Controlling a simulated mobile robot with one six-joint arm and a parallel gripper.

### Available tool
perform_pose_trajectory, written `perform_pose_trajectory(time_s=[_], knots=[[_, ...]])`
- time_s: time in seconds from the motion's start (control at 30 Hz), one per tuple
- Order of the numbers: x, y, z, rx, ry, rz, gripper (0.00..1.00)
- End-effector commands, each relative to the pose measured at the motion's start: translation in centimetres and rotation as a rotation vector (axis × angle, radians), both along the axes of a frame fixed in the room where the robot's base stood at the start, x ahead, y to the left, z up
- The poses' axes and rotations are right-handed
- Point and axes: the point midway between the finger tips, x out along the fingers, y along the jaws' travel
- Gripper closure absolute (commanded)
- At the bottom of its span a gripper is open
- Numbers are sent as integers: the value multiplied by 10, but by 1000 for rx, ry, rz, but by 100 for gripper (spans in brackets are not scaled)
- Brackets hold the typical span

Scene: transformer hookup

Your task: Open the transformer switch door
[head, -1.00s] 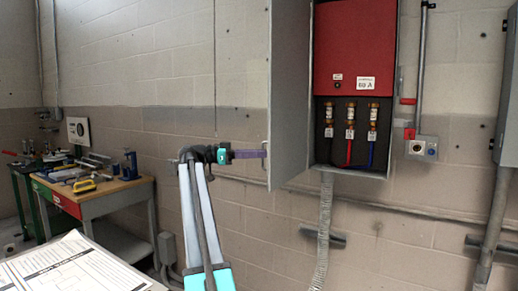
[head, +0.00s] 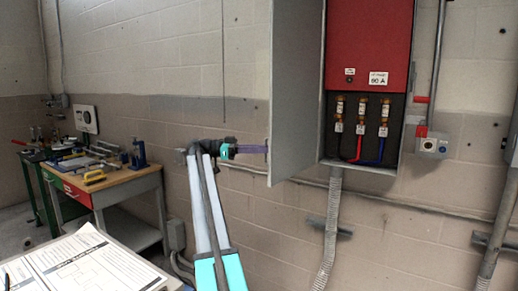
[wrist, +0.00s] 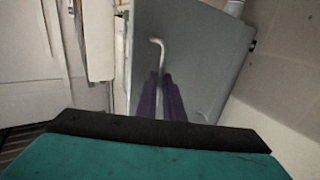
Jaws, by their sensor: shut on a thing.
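The grey transformer switch door (head: 298,90) stands swung out to the left of its box in the head view, showing the box's inside. My gripper (head: 264,149) is at the door's outer left edge, with its purple fingers shut on the door handle. In the wrist view the pale bent handle (wrist: 157,46) rises from between the purple fingers (wrist: 161,100), against the grey door face (wrist: 200,50). The part of the handle between the fingers is hidden.
Inside the box are a red panel (head: 368,45) and several fuses with red and blue cables. A conduit (head: 330,230) runs down below it. A workbench (head: 130,185) with tools stands at left, and papers (head: 90,262) lie at the near left.

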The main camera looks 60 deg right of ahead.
Motion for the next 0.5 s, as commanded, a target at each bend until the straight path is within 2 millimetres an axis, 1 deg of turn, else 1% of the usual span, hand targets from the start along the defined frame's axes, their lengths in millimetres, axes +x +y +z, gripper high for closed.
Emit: perform_pose_trajectory(time_s=[0.03,0.2,0.23,0.33,0.5], knots=[[-2,-9,-3,6,2,10,100],[-2,-9,-3,7,2,10,100],[-2,-9,-3,7,2,10,91],[-1,-8,-3,6,2,11,74],[0,-6,-2,4,1,11,74]])
